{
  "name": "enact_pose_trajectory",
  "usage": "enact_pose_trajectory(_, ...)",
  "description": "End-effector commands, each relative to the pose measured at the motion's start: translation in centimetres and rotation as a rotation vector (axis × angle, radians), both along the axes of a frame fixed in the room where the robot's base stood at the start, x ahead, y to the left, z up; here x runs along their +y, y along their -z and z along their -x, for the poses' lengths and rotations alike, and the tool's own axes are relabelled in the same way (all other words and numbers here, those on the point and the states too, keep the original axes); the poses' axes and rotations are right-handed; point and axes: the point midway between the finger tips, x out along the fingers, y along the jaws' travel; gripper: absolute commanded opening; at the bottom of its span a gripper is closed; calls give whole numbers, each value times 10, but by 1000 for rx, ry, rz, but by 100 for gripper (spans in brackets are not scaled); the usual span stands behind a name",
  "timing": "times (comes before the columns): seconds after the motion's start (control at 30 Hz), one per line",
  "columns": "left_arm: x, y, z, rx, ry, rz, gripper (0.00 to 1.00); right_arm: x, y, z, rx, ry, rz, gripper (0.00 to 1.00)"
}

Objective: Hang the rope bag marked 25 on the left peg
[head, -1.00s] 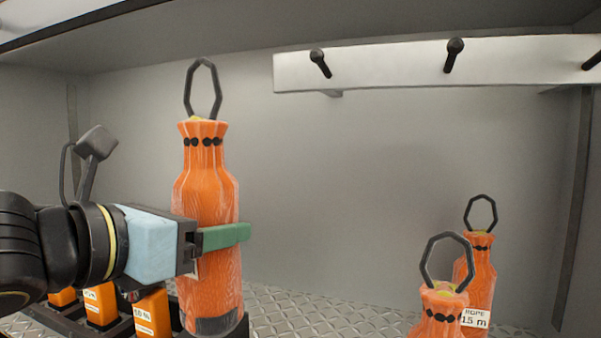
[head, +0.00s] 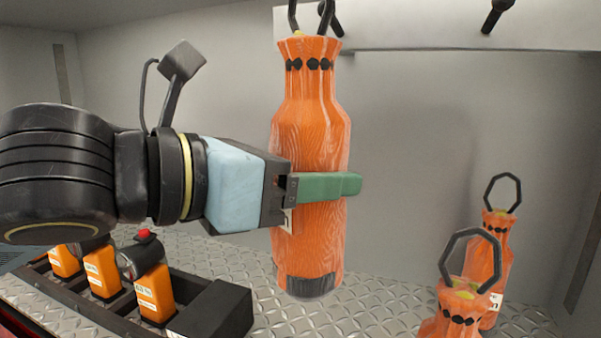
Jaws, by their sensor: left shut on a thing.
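My left gripper (head: 325,186), with a green finger, is shut on an orange rope bag (head: 311,140) around its middle. It holds the bag upright above the floor. The bag's black loop (head: 310,16) is cut off by the top edge of the view, beside the left peg (head: 333,20). I cannot tell whether the loop is around that peg. The bag's marking is turned away or covered. My right gripper is not in view.
Another peg (head: 496,15) on the pale rail (head: 420,25) is empty. Two more orange rope bags (head: 492,260) (head: 462,310) stand at the lower right. A black rack (head: 212,310) with several orange units (head: 103,272) is at the lower left.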

Motion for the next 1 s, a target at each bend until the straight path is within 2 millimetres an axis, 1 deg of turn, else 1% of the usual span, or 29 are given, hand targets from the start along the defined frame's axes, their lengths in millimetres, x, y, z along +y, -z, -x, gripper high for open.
enact_pose_trajectory(0.03,-1,-2,-3,-4,0,4,12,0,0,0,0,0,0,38)
enact_pose_trajectory(1.0,-17,2,-52,-4,0,4,12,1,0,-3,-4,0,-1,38)
